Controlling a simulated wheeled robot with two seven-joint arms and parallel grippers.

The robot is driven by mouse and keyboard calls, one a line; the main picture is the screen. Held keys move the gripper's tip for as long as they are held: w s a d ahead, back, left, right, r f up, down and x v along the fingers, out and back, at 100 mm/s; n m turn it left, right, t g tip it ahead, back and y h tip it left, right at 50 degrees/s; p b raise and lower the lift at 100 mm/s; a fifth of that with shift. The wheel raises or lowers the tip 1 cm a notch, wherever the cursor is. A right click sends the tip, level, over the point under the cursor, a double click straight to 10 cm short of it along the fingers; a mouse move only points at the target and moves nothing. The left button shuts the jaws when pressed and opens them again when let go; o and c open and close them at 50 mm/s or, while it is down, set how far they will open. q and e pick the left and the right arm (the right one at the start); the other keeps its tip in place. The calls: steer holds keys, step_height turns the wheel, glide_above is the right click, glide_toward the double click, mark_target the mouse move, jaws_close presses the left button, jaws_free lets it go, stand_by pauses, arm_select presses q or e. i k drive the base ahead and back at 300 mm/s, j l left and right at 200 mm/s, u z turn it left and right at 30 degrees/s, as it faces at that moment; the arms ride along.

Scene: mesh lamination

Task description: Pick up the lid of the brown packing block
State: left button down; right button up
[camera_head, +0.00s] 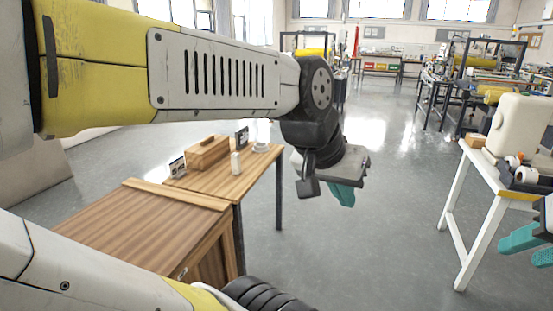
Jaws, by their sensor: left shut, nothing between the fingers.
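A brown wooden block (209,157) sits on the far part of a wooden table, left of centre. A small raised piece shows on its top; I cannot tell where a separate lid begins. My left gripper (342,195) hangs to the right of this table, past its edge and well apart from the block. Its teal fingers are shut with nothing between them. My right gripper (525,245) is at the right edge, partly cut off, in front of a white-legged table.
A wooden cabinet (130,232) is nearer. The white-legged table (487,179) at right bears a cream machine (520,125). Grey floor lies open between.

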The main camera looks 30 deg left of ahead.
mark_target(236, 164)
steer(key=i+u, duration=0.5)
steer(key=i, duration=0.15)
steer(key=i+l+u, duration=0.2)
steer(key=i+u, duration=0.25)
steer(key=i, duration=0.15)
steer(key=i+j+u, duration=0.1)
steer(key=u, duration=0.3)
steer(key=i+u, duration=0.25)
steer(key=u, duration=0.15)
steer(key=i+u, duration=0.45)
steer(key=u, duration=0.3)
steer(key=i+u, duration=0.25)
steer(key=i, duration=0.05)
